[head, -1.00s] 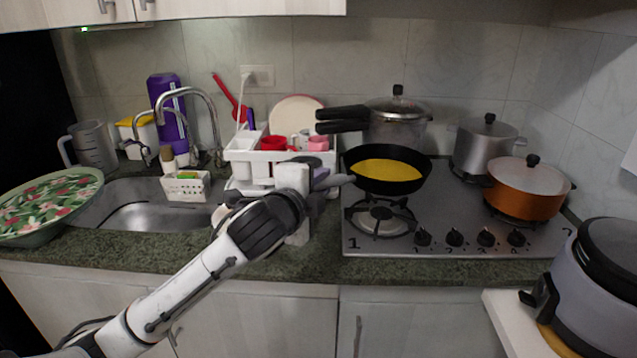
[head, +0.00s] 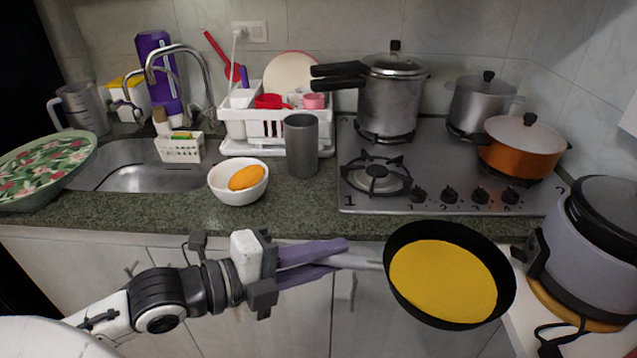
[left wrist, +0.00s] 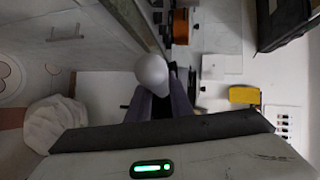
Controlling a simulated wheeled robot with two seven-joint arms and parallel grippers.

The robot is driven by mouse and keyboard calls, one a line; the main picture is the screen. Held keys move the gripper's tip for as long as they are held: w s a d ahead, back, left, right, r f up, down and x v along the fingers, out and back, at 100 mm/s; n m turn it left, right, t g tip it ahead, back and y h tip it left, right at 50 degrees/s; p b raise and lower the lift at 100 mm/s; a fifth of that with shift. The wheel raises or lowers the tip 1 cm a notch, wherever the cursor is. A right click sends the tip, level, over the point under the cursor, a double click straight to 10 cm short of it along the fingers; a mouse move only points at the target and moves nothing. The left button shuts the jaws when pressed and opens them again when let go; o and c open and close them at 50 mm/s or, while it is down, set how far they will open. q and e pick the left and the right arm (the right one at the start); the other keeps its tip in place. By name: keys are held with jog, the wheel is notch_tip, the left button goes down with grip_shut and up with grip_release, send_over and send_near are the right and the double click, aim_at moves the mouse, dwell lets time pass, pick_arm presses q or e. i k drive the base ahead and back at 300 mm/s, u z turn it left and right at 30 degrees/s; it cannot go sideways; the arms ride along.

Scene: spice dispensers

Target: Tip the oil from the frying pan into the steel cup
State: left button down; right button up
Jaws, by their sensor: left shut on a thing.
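The black frying pan (head: 428,317) is in front of the counter in the head view, held in the air. A flat yellow layer of oil (head: 442,280) covers its bottom. My left gripper (head: 335,256) is shut on the pan's grey handle, with the pan to its right. The purple fingers also show in the left wrist view (left wrist: 156,106), with a pale rounded thing between them, probably the handle. The steel cup (head: 302,146), a dark grey cylinder, stands upright on the counter, left of the stove and behind the gripper. Its inside is hidden. My right gripper is not in view.
A white bowl (head: 226,190) with an orange item stands left of the cup. The dish rack (head: 240,149) is behind. The stove (head: 400,200) carries several pots, its front left burner bare. A rice cooker (head: 590,250) stands close right of the pan.

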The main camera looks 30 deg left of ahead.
aim_at(301, 129)
jog(key=u, duration=0.45)
jog(key=k, duration=0.25)
jog(key=u, duration=0.6)
jog(key=i, duration=0.5)
